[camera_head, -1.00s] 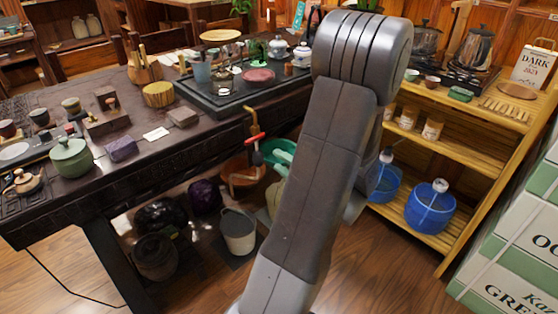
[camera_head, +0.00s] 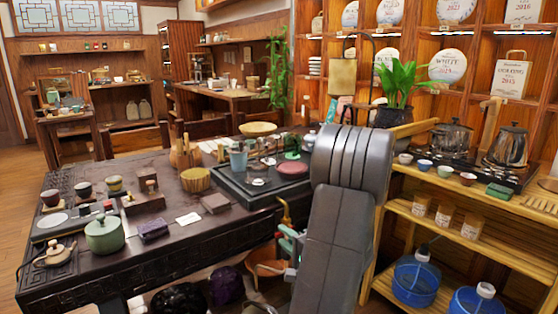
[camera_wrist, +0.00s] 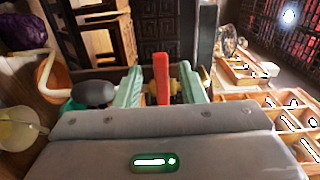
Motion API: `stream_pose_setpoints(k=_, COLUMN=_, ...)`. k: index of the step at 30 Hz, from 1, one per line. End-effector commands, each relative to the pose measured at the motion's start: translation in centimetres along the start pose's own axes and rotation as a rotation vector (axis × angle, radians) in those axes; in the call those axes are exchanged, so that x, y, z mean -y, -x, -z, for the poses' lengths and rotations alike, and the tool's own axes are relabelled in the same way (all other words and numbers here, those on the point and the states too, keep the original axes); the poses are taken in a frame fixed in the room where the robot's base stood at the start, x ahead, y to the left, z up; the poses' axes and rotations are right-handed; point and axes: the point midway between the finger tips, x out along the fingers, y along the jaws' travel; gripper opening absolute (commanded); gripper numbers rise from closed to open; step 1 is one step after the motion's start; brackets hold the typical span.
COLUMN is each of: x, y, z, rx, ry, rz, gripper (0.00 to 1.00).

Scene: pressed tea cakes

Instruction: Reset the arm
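My arm rises in the lower middle of the head view, with its dark grey elbow in front of the shelf side. My gripper (camera_head: 286,238) shows only partly, as teal pieces left of the arm by the dark tea table's (camera_head: 200,240) right end. In the wrist view my gripper (camera_wrist: 161,76) has its two teal fingers well apart. A narrow red piece (camera_wrist: 161,72) appears between them without touching either finger. I cannot tell whether it lies between the fingers or beyond them.
The table bears a green lidded pot (camera_head: 103,236), a tea tray (camera_head: 238,190) and small wares. A wooden shelf (camera_head: 470,245) with kettles and blue-bottomed bottles stands close on the right. A potted plant (camera_head: 398,88) is behind the elbow. The wrist view shows a compartmented wooden rack (camera_wrist: 265,110).

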Motion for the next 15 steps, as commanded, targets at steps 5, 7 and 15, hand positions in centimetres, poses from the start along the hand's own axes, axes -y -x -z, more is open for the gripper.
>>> stream_pose_setpoints(k=5, x=-0.1, y=-2.4, z=-0.1, rx=0.002, ry=0.0, rz=0.001, gripper=0.36)
stream_pose_setpoints(k=7, x=0.0, y=-2.9, z=-0.1, rx=0.001, ry=0.0, rz=0.001, gripper=0.36)
stream_pose_setpoints(k=15, x=0.1, y=-2.7, z=0.0, rx=0.0, ry=-0.014, rz=0.001, gripper=0.36)
